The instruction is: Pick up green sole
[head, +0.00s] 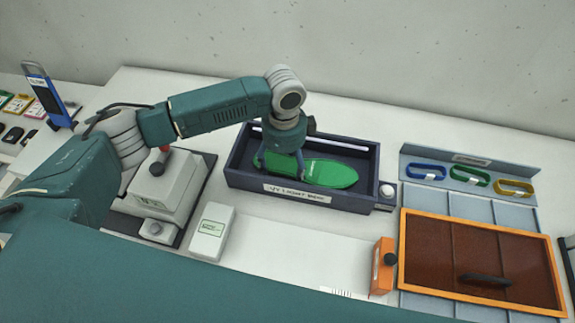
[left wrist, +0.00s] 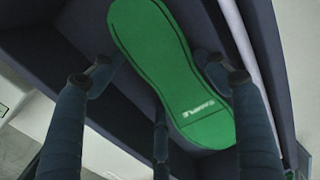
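The green sole (head: 330,174) lies in a dark blue open box (head: 232,171), its long side running left to right. My left gripper (head: 281,160) reaches down into the box over the sole's left part. In the left wrist view the sole (left wrist: 160,60) passes between the fingers of my left gripper (left wrist: 155,72). The fingers stand apart, one on each side of the sole, with a visible gap on the left side. The gripper is open. My right gripper is not in view.
A grey machine (head: 160,188) with a red-topped lever and a white box (head: 212,233) stand left of the dark box. An orange-framed panel (head: 480,262) and blue, green and yellow loops (head: 470,175) are at the right. White table is clear in front of the dark box.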

